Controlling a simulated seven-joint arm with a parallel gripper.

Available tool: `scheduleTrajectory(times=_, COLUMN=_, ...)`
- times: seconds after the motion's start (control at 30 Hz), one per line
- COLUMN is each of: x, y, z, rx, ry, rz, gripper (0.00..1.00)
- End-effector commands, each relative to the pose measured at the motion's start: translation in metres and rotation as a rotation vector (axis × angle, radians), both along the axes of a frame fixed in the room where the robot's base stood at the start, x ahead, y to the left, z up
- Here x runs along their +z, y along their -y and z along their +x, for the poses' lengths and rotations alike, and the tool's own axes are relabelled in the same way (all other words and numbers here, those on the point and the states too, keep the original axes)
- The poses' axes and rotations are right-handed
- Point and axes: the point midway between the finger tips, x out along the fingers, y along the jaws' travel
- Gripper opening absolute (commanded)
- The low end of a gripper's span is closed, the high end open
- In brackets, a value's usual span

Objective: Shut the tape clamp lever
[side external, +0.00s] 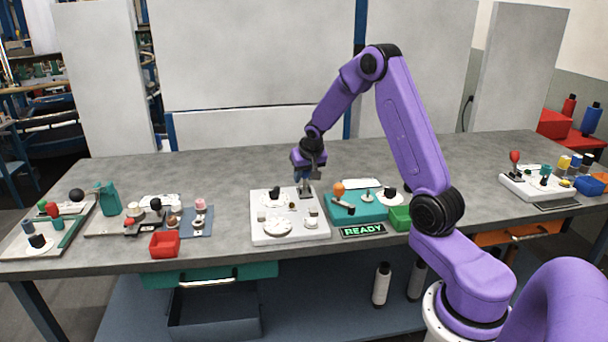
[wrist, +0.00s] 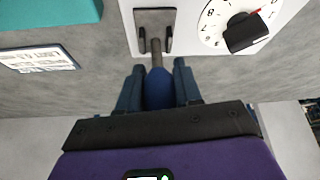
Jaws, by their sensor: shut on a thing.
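The tape clamp lever has a blue grip (wrist: 158,88) on a grey metal shaft, seen in the wrist view. Its shaft runs into a bracket with two dark posts (wrist: 155,42) at the edge of a white panel (wrist: 132,22). In the side external view, the white panel (side external: 262,236) lies mid-table, and my gripper (side external: 305,184) points down at its back right corner. In the wrist view my gripper (wrist: 157,82) has one finger on each side of the blue grip and is shut on it. The lower grip is hidden, and its exact tilt is hard to tell.
A dial with a black knob (wrist: 245,33) sits beside the bracket. A teal panel (side external: 372,212) with an orange knob stands right of the white panel, near a green bin (side external: 399,218). A READY display (side external: 363,231) lies in front. The table behind is clear.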

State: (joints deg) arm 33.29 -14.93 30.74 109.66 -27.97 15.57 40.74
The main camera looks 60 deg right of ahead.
Motion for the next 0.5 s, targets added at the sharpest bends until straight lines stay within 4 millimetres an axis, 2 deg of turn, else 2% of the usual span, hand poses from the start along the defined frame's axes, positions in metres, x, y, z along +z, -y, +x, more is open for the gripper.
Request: scheduleTrajectory(times=0.5, x=0.0027, y=-0.0006, z=0.0012, rx=0.002, ry=0.031, rz=-0.026, gripper=0.0)
